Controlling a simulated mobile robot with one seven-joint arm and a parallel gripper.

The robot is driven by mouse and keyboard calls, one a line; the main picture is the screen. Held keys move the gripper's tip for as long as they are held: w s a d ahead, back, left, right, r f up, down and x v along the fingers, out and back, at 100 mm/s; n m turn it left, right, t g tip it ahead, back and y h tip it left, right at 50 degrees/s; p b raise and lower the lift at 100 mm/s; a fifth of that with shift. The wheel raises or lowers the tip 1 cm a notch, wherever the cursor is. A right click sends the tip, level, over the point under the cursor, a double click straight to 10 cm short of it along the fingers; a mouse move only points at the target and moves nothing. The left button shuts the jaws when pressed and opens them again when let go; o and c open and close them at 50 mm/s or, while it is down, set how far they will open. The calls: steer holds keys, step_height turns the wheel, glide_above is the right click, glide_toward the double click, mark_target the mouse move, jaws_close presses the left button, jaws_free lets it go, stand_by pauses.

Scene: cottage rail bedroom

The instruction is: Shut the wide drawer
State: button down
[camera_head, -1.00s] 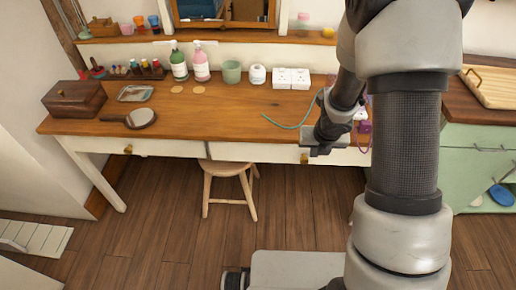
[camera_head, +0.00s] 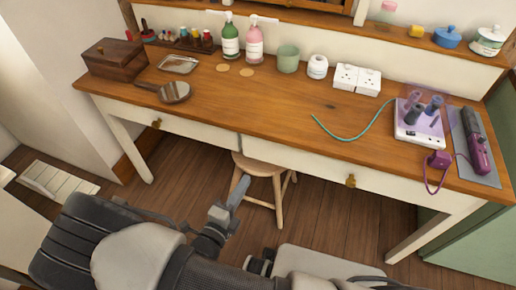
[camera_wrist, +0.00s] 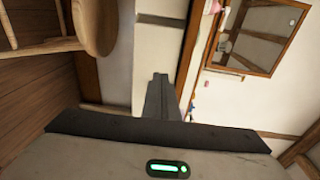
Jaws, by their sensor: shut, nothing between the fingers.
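The wooden-topped desk has two cream drawer fronts. The wider drawer (camera_head: 310,165) is on the right, with a brass knob (camera_head: 351,181). Its front is nearly flush with the desk; I cannot tell exactly how far it stands out. The left drawer (camera_head: 185,127) has its own brass knob (camera_head: 156,124). My gripper (camera_head: 240,188) is shut and empty, in front of the desk and below the seam between the drawers, left of the wide drawer's knob and apart from it. In the wrist view my gripper's fingers (camera_wrist: 159,90) are together, touching nothing I can see.
A wooden stool (camera_head: 262,168) stands under the desk near my gripper. On the desktop are bottles, a green cup (camera_head: 288,59), a teal cord (camera_head: 352,136) and a purple styling tool (camera_head: 476,140). Open floor (camera_head: 325,215) lies in front of the wide drawer.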

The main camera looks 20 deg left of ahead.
steer(key=s+a+n+y, duration=0.1)
steer(key=a, duration=0.1)
steer(key=b, duration=0.3)
glide_toward(257, 144)
steer(key=shift+t, duration=0.4)
steer(key=w, duration=0.5)
steer(key=shift+w+d+f, duration=0.15)
steer(key=shift+f, duration=0.25)
steer(key=shift+w+r, duration=0.1)
steer(key=shift+w, duration=0.45)
